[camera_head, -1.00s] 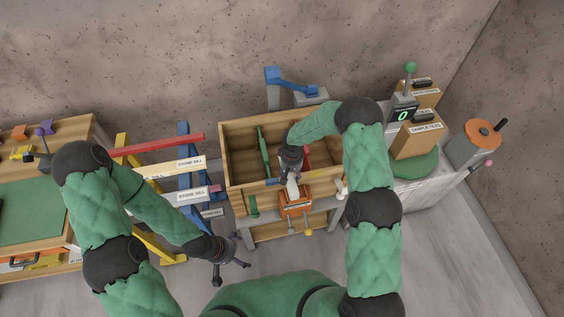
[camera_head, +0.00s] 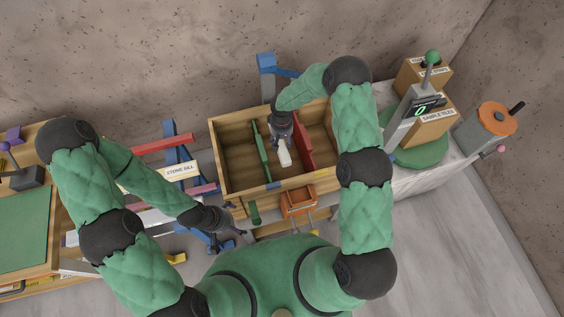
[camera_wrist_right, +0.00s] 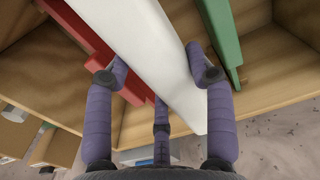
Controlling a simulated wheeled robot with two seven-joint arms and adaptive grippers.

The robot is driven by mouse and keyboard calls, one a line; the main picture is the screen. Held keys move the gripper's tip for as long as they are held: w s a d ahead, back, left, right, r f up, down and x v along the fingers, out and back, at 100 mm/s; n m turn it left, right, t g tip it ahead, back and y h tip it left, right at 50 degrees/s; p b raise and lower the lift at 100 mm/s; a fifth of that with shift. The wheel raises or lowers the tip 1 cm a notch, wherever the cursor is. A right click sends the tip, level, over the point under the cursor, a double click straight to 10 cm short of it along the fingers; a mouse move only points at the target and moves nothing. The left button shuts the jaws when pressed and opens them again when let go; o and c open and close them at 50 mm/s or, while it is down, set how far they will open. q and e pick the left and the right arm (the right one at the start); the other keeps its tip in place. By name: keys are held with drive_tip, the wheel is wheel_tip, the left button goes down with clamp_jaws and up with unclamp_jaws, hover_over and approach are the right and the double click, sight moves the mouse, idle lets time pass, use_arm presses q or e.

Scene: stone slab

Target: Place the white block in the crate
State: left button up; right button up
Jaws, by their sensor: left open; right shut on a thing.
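The white block (camera_head: 285,158) is held by my right gripper (camera_head: 282,142), over the middle compartment of the wooden crate (camera_head: 216,165). In the right wrist view the long white block (camera_wrist_right: 150,45) lies between the fingers of my right gripper (camera_wrist_right: 160,78). A green divider (camera_head: 262,160) is left of the block and a red divider (camera_head: 302,140) is right of it in the head view. I cannot tell how far the block is above the crate floor. My left gripper (camera_head: 238,231) is open and empty, outside the crate's front left corner.
An orange item (camera_head: 299,201) is at the crate's front. To the right are sample tile boxes (camera_head: 434,128), a scale with a green-knobbed lever (camera_head: 432,57) and a grey drum with an orange lid (camera_head: 487,130).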

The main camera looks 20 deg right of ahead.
drive_tip(key=b, duration=0.4)
hover_over(281, 172)
wheel_tip(281, 172, down, 4)
wheel_tip(281, 172, down, 25)
drive_tip(key=b, duration=1.7)
drive_tip(key=shift+d+r, duration=0.1)
drive_tip(key=shift+r, duration=0.1)
drive_tip(key=shift+f, duration=0.2)
drive_tip(key=o, duration=0.9)
drive_tip(key=shift+o, duration=0.2)
drive_tip(key=shift+r, duration=0.1)
